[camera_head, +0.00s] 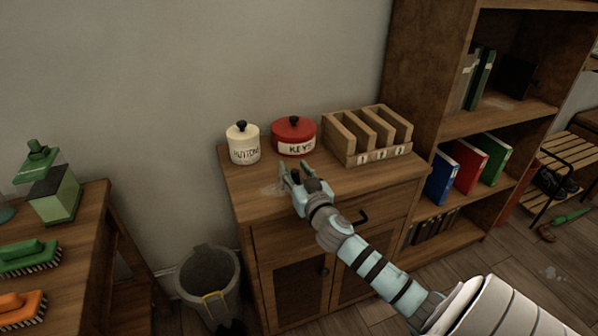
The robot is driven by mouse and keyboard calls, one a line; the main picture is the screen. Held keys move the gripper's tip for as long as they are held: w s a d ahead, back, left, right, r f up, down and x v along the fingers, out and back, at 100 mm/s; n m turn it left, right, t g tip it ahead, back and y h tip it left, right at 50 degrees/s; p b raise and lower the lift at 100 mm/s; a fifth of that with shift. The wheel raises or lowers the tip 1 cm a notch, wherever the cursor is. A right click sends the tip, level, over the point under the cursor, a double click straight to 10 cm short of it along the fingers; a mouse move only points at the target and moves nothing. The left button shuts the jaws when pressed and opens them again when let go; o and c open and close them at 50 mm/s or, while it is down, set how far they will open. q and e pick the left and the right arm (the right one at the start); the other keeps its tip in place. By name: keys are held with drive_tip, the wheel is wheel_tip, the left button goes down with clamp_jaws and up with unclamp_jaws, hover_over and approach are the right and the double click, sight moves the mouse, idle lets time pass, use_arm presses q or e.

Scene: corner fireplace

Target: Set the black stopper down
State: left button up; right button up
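My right gripper (294,168) is over the top of the wooden cabinet (247,207), in front of the red canister. Its two pale blue fingers are apart, and I see nothing clearly held between them. A small dark shape shows close beside the right finger. I cannot tell whether it is the black stopper or a part of my gripper. No other loose black stopper can be made out. My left gripper is not in view.
A cream canister (243,148) marked BUTTONS, a red canister (293,140) marked KEYS and a wooden sorter (366,137) line the cabinet's back. A bookshelf (447,128) stands right, a grey bin (207,279) left. The cabinet top's front left is clear.

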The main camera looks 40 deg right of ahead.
drive_tip(key=v, duration=1.2)
drive_tip(key=s+a+f+n+g+y, duration=0.1)
drive_tip(key=s+f+g, duration=0.1)
drive_tip(key=f, duration=0.8)
drive_tip(key=s+a+f+n+g+y, duration=0.1)
drive_tip(key=s+a+f+g, duration=0.15)
drive_tip(key=f, duration=0.75)
drive_tip(key=s+a+f+n+g+y, duration=0.1)
drive_tip(key=s+f+g, duration=0.15)
drive_tip(key=f, duration=0.75)
drive_tip(key=s+a+f+g+y, duration=0.1)
drive_tip(key=s+a+f+g, duration=0.2)
drive_tip(key=s+f, duration=0.7)
drive_tip(key=s+a+f+n+g, duration=0.1)
drive_tip(key=s+a+f+g, duration=0.2)
drive_tip(key=s+f, duration=0.7)
drive_tip(key=s+g, duration=0.2)
drive_tip(key=s, duration=0.6)
drive_tip(key=shift+s+a+f+n+g+y, duration=0.15)
drive_tip(key=shift+s+f+n+g+y, duration=0.15)
drive_tip(key=shift+s+f+g+y, duration=0.1)
drive_tip(key=shift+c, duration=0.6)
